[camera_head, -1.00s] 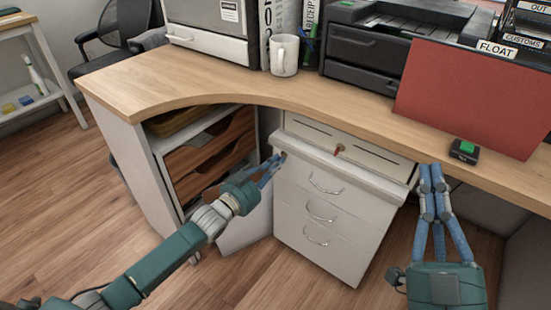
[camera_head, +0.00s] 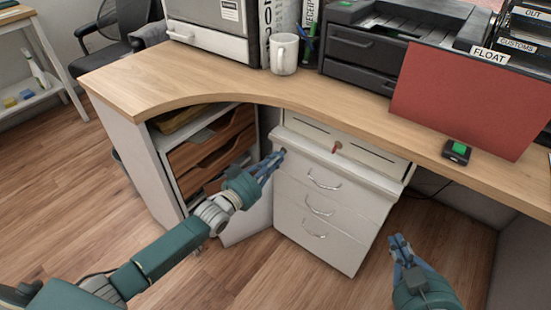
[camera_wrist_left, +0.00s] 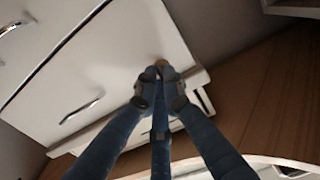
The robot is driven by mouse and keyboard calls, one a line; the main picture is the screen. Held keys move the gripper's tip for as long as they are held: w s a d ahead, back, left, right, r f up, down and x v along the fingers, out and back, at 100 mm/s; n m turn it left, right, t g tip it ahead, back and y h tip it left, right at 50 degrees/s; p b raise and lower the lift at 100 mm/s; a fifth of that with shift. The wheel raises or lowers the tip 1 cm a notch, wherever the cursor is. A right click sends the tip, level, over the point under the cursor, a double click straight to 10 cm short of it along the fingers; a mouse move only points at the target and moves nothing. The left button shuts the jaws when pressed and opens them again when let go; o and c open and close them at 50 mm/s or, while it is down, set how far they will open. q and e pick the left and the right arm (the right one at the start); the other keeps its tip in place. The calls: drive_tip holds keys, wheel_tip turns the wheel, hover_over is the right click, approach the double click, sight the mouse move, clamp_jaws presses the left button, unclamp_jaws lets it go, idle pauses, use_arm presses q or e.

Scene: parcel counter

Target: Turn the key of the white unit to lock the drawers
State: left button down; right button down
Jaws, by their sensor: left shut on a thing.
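The white unit (camera_head: 346,254) stands under the desk with three drawer fronts, all looking closed, each with a curved metal handle. My left gripper (camera_head: 279,155) is at the upper left corner of its front, shut on the small key there, which the fingers mostly hide. In the left wrist view, a small brownish bit, seemingly the key (camera_wrist_left: 161,62), shows just past the fingertips of my left gripper (camera_wrist_left: 160,75), against the white front (camera_wrist_left: 125,55). My right gripper (camera_head: 399,240) is in the air to the right of the unit, its fingers together and empty.
An open shelf (camera_head: 205,155) with brown trays stands left. A red folder (camera_head: 465,100) and a green-buttoned device (camera_head: 457,151) are on the desk.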

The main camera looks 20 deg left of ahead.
use_arm(q)
drive_tip(key=shift+f, duration=0.1)
drive_tip(key=c, duration=1.9)
unclamp_jaws()
drive_tip(key=shift+o, duration=0.2)
drive_tip(key=v, duration=1.2)
